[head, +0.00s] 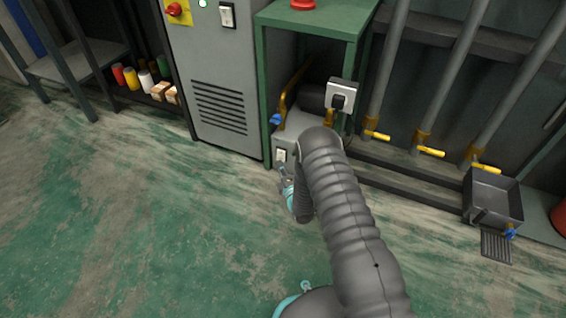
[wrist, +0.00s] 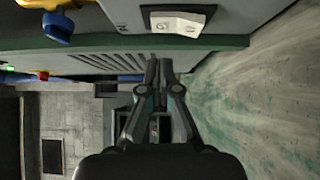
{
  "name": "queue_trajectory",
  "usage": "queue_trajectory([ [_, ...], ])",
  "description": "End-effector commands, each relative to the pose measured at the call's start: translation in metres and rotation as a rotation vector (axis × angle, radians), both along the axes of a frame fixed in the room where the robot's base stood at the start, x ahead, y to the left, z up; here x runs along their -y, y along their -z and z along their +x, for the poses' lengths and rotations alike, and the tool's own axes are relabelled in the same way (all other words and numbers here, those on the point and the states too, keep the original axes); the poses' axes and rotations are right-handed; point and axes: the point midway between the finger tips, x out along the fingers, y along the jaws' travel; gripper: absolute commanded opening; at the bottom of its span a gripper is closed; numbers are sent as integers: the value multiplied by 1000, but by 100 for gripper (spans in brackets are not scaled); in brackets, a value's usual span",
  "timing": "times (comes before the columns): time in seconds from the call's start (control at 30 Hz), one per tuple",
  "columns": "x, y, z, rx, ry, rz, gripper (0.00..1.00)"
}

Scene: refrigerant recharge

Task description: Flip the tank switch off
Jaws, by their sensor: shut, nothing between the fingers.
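A white rocker switch (head: 281,155) sits low on the front of a grey unit (head: 310,120) inside the green frame. In the wrist view the switch (wrist: 180,22) shows at the top, with dark marks on its two halves; I cannot tell surely which half is pressed. My gripper (head: 284,174) is just in front of and below the switch, partly hidden by my arm. In the wrist view my gripper (wrist: 160,66) has its fingertips together and empty, apart from the switch.
A blue valve handle (wrist: 57,27) is beside the switch. The green frame (head: 265,95) stands close to my gripper. A grey cabinet (head: 215,70) is at left. Pipes with yellow handles (head: 430,152) and a grey bin (head: 492,198) are at right. The floor in front is clear.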

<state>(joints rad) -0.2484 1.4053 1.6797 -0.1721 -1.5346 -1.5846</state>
Motion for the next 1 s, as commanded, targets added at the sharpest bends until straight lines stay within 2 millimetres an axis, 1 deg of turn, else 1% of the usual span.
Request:
queue_trajectory([
  [0.03, 6, -2, -11, -3, 0, 0, 0],
  [0.1, 13, -4, -25, -4, 2, 0, 0],
  [0.3, 35, -7, -59, -4, 10, 0, 0],
  [0.5, 43, -9, -81, -3, 7, 0, 0],
  [0.7, 44, -9, -88, -2, 4, -1, 0],
  [1.0, 43, -9, -88, -1, 4, 0, 0],
])
